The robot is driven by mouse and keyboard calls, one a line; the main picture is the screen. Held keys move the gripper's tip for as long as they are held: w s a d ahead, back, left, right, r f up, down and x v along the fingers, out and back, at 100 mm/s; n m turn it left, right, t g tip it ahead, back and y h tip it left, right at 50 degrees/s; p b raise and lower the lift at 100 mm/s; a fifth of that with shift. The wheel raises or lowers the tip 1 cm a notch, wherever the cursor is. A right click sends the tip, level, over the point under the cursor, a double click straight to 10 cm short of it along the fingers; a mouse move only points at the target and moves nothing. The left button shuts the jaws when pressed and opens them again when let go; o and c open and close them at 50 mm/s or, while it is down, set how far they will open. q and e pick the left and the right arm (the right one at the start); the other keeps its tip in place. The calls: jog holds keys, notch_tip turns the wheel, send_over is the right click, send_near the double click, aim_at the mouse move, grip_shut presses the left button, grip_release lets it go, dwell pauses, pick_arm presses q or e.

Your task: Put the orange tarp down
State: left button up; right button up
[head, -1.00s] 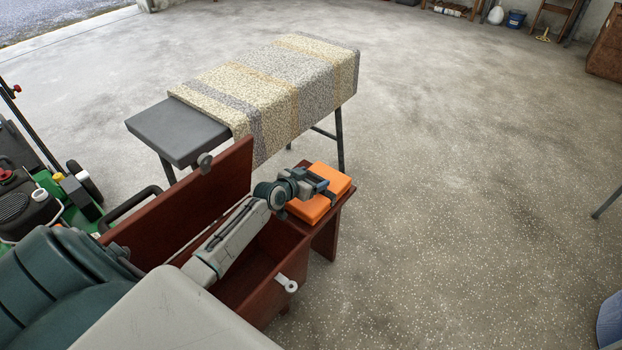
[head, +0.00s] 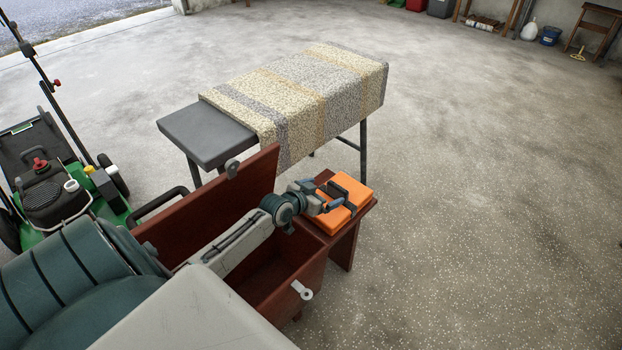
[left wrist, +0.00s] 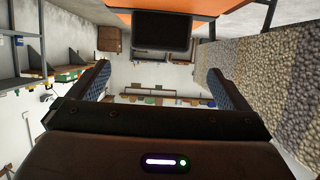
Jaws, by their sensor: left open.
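The orange tarp (head: 354,188) is a flat folded orange block. In the head view it lies on the small red-brown side shelf (head: 370,207) at the right end of the open chest. My left gripper (head: 342,201) is over the tarp, with its jaws open and overlapping the orange in the picture. I cannot tell whether the fingers touch it. In the left wrist view the two fingers (left wrist: 158,78) stand wide apart with nothing between them. An orange surface shows at that view's top edge. My right gripper is not in view.
The red-brown chest (head: 312,268) stands open, its lid raised, under my left arm. Behind it is a grey bench (head: 205,135) with a patterned cloth (head: 310,90) over it. A green mower (head: 60,195) stands at the left. The floor (head: 480,210) to the right is clear.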

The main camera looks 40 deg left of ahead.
pick_arm(q)
jog(key=s+d+g, duration=0.3)
jog(key=s+d, duration=0.1)
jog(key=s, duration=0.7)
jog(key=s+d+f+g+y+p, duration=0.1)
jog(key=s+d+g, duration=0.2)
jog(key=s, duration=0.8)
jog(key=s+d+g, duration=0.4)
jog(key=s+d, duration=0.3)
jog(key=s, duration=0.4)
jog(key=shift+s+d+f+y, duration=0.2)
jog(key=shift+s+y, duration=0.2)
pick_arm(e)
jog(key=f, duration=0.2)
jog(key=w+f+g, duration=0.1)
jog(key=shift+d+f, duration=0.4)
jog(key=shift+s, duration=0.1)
